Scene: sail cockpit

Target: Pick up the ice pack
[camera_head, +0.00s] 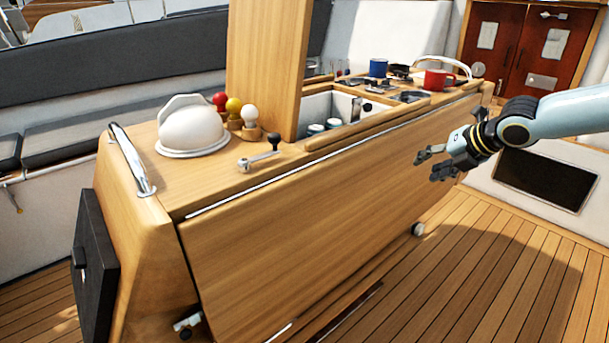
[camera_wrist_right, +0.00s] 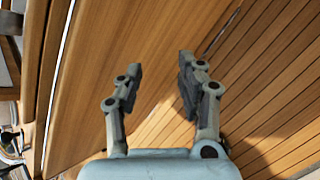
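I cannot make out an ice pack in either view. An open white-lined compartment (camera_head: 318,104) in the wooden cockpit table (camera_head: 300,222) holds several cans (camera_head: 316,129); part of its inside is hidden by the raised wooden lid (camera_head: 266,62) and the table's edge. My right gripper (camera_head: 429,166) is open and empty, beside the table's long side panel, right of the compartment. In the right wrist view its two fingers (camera_wrist_right: 160,66) stand apart with only wood behind them. My left gripper is not in view.
On the table top stand a white domed cover (camera_head: 192,128), red, yellow and white ball-topped knobs (camera_head: 234,108), a lever (camera_head: 259,157), a blue mug (camera_head: 378,68) and a red mug (camera_head: 436,80). A steel rail (camera_head: 132,160) rises at the near end. The plank floor (camera_head: 490,270) at right is clear.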

